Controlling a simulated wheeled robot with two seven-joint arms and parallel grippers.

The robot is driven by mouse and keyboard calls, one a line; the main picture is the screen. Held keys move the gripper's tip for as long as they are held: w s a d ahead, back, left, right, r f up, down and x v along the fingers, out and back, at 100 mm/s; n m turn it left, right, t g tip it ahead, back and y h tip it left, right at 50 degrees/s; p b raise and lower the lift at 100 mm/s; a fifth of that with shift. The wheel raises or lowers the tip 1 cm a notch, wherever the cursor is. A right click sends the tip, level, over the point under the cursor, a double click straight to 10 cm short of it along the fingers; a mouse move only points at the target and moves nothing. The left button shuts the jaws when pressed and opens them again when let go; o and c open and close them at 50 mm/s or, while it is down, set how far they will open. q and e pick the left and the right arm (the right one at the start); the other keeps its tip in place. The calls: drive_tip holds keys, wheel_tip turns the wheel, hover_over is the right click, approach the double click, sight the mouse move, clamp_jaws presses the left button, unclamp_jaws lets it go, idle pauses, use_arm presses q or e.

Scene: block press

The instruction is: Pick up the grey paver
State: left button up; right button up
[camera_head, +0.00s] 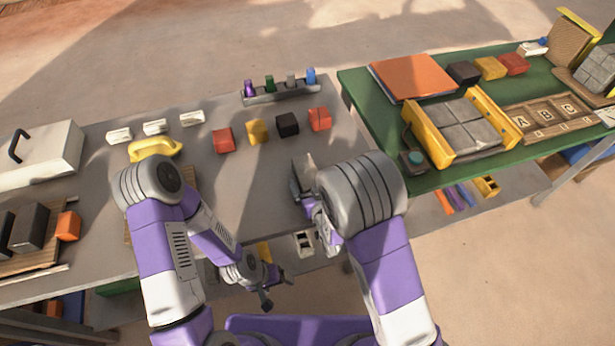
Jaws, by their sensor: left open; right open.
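Grey pavers (462,137) lie flat side by side within the yellow-sided frame on the green table. More grey pavers (597,68) sit at the far right edge of the view. I cannot tell which one the task names. My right gripper (303,172) is open over the grey table, to the left of the framed pavers and well apart from them. Part of it is hidden behind my own wrist. My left gripper (276,289) is open and low, in front of the grey table's near edge, far from the pavers.
Red, yellow and black blocks (288,124) stand in a row on the grey table (225,185). Behind them is a rack (282,97) of coloured pegs. A yellow-handled tool (155,149) lies left. The green table (365,95) also carries an orange slab (412,76) and a lettered wooden tray (548,117).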

drive_tip(key=shift+w+a+f, duration=0.25)
drive_tip(key=shift+w, duration=0.4)
drive_tip(key=shift+c, duration=0.3)
clamp_jaws()
drive_tip(key=shift+r, duration=0.1)
